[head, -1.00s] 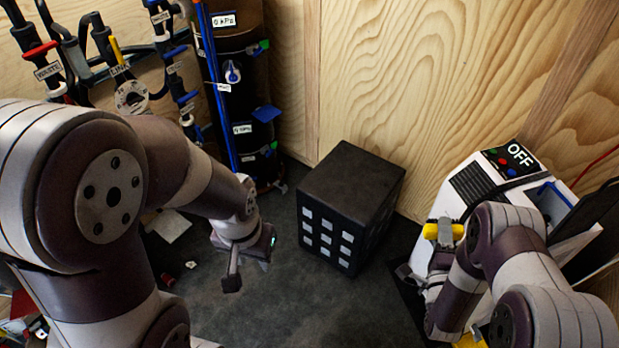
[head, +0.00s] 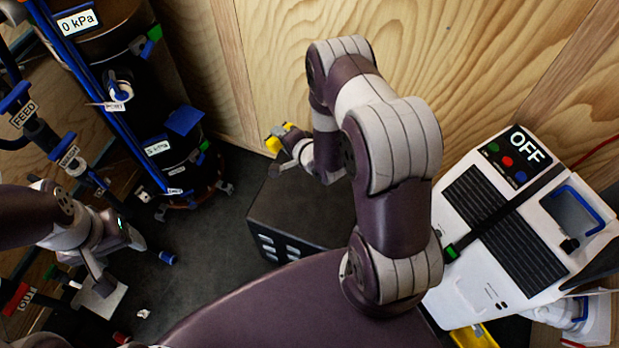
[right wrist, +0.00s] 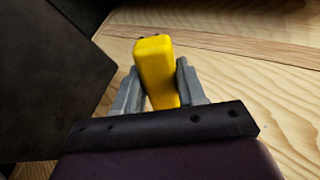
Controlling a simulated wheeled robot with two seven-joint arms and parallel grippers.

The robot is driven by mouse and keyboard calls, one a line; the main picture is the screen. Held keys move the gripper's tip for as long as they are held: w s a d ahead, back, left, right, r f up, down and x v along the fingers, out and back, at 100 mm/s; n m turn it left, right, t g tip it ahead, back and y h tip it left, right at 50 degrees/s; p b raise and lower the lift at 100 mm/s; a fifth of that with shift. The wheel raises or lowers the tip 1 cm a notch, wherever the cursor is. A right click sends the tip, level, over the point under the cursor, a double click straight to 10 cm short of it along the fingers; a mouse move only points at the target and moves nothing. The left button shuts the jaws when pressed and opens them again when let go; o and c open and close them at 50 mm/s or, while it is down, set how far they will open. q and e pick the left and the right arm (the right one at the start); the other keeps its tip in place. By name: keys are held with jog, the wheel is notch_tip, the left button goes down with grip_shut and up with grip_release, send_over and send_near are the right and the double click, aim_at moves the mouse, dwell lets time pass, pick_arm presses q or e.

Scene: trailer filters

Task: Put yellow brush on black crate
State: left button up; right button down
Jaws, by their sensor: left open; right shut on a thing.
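The yellow brush shows as a small yellow piece (head: 276,143) in the head view and as a yellow block in the right wrist view (right wrist: 155,68). My right gripper (head: 284,146) is shut on it; in the right wrist view its two grey fingers (right wrist: 158,90) stand on either side of the yellow block. The black crate (head: 285,215) stands on the floor against the wooden wall, partly hidden by my right arm. The brush shows at the crate's far left edge in the head view; its height over the crate is unclear. My left gripper (head: 105,272) is open and empty, low at left.
A white machine with an OFF panel (head: 520,155) stands at right. A dark cylinder with hoses and gauge labels (head: 150,110) stands at the left wall. Small bits, including a blue one (head: 167,257), lie on the floor. Dark floor (head: 200,270) left of the crate is mostly clear.

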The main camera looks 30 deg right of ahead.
jog(key=s+d+f+n+g+h+b, duration=0.1)
jog(key=s+d+f+n+g+b, duration=0.15)
jog(key=s+d+f+g, duration=0.55)
jog(key=s+d+f+n+g+h+b, duration=0.2)
jog(key=s+d+f+g+b, duration=0.25)
jog(key=d, duration=0.45)
jog(key=t, duration=0.2)
send_over(322, 191)
jog(key=shift+g, duration=0.25)
jog(key=f, duration=0.6)
jog(key=shift+s+d+f, duration=0.1)
jog(key=shift+s, duration=0.15)
notch_tip(322, 191, down, 4)
jog(key=shift+w+f+b, duration=0.1)
jog(key=shift+f+b, duration=0.1)
jog(key=shift+b, duration=0.8)
jog(key=shift+r, duration=0.1)
jog(key=c, duration=0.7)
grip_release()
pick_arm(q)
notch_tip(322, 191, down, 10)
jog(key=shift+d, duration=0.15)
pick_arm(e)
jog(key=shift+o, duration=0.2)
